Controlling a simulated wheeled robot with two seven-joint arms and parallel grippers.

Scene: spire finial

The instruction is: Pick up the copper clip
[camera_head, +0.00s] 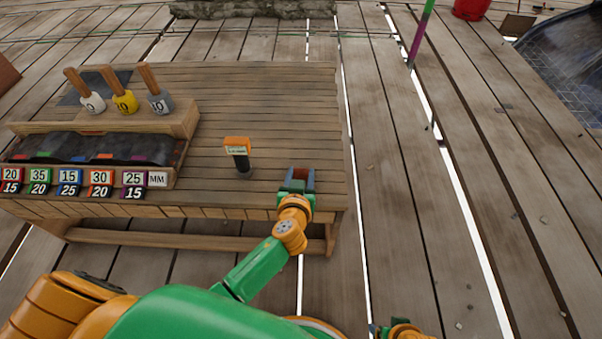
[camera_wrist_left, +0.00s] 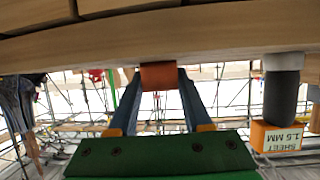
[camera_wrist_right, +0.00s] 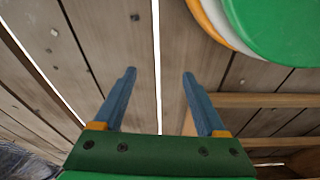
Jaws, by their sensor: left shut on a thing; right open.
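The copper clip (camera_wrist_left: 158,76) is a small reddish-brown block between the fingertips of my left gripper (camera_wrist_left: 158,82), which is shut on it. In the head view the left gripper (camera_head: 298,182) is over the right end of the wooden bench (camera_head: 270,90), and a bit of the copper clip (camera_head: 299,173) shows between its blue fingers. In the left wrist view the clip is close to the bench wood; I cannot tell whether it touches. My right gripper (camera_wrist_right: 160,78) is open and empty above the plank floor; only part of it (camera_head: 400,329) shows in the head view.
A black tool with an orange "SHEET 1.5 MM" label (camera_head: 238,146) stands on the bench left of my left gripper. Further left are a rack with wooden-handled tools (camera_head: 122,98) and a labelled bin (camera_head: 90,150). Bench space behind the gripper is clear.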

